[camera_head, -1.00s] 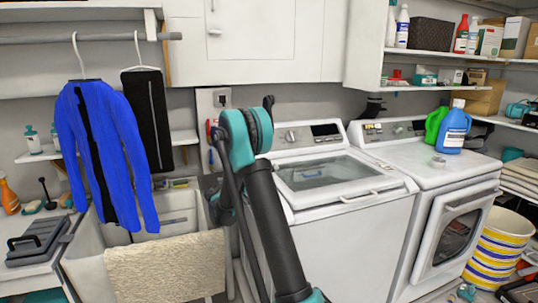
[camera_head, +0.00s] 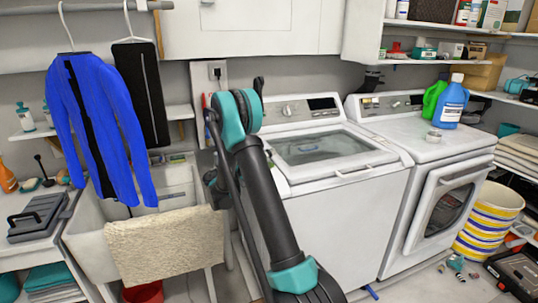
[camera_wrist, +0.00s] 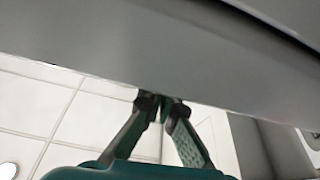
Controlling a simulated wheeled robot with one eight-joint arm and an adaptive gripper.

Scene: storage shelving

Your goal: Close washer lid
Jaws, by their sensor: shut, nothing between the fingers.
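The white top-loading washer (camera_head: 345,225) stands in the middle of the head view, just right of my arm. Its lid (camera_head: 378,160), with a large glass window (camera_head: 320,147), looks flat on the washer top; a small gap cannot be ruled out. My gripper (camera_wrist: 165,103) shows in the wrist view with its fingertips together and nothing between them. The tips are at the lower edge of a wide grey surface (camera_wrist: 150,55); I cannot tell what this surface is or whether they touch it. In the head view my gripper is out of sight.
A white front-loading dryer (camera_head: 440,205) stands right of the washer, with a blue bottle (camera_head: 451,107) and a green bottle (camera_head: 432,98) on top. A sink with a beige towel (camera_head: 165,245) is at left. A striped basket (camera_head: 488,220) stands at far right.

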